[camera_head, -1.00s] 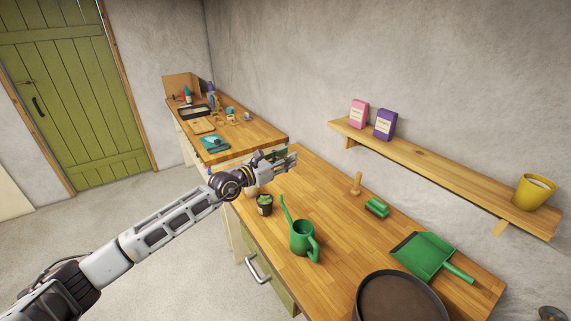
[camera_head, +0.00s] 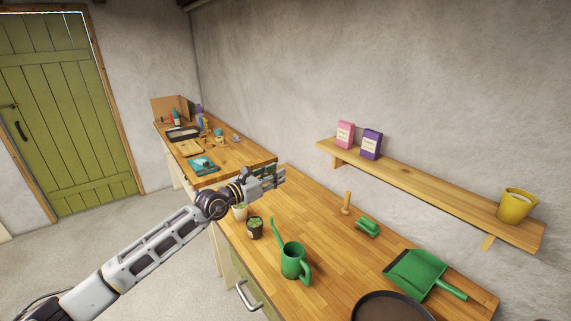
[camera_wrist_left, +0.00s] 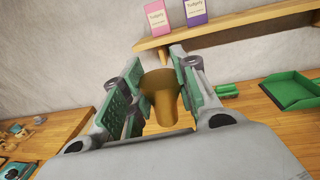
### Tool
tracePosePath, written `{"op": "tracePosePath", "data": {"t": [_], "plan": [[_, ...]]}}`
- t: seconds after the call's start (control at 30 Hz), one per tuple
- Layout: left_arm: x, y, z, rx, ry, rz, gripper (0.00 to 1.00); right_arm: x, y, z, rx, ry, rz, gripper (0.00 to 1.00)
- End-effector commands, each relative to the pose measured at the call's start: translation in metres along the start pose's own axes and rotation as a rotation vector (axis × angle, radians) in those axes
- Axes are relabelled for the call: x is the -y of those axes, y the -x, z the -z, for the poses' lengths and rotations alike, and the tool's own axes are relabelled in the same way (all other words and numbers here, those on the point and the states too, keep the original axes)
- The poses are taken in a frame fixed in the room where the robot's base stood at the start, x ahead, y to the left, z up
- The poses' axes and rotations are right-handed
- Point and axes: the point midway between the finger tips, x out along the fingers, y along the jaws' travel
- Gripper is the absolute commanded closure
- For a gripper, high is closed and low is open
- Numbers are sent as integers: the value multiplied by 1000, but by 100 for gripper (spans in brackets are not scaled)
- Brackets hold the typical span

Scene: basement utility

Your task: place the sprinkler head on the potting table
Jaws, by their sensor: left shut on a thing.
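My left gripper (camera_head: 270,178) is above the back left part of the near wooden table (camera_head: 330,240), which looks like the potting table. In the left wrist view the green-padded fingers (camera_wrist_left: 158,92) are shut on a brass-coloured, tapered piece (camera_wrist_left: 160,98), which looks like the sprinkler head. Its wide end is up and its narrow end points down. In the head view the fingers hide it. I cannot tell how high it is above the table. My right gripper is not in view.
On the near table are two small plant pots (camera_head: 255,228), a green watering can (camera_head: 293,262), a wooden dibber (camera_head: 346,203), a green brush (camera_head: 368,227), a dustpan (camera_head: 415,272) and a round dark tray (camera_head: 390,308). A wall shelf (camera_head: 430,186) hangs behind. A cluttered bench (camera_head: 235,155) stands beyond.

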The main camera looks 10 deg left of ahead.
Motion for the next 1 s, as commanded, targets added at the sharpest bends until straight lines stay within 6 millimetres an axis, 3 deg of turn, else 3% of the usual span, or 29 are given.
{"op": "tracePosePath", "data": {"t": [1.0], "plan": [[44,9,56,0,4,-12,100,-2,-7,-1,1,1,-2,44]]}}
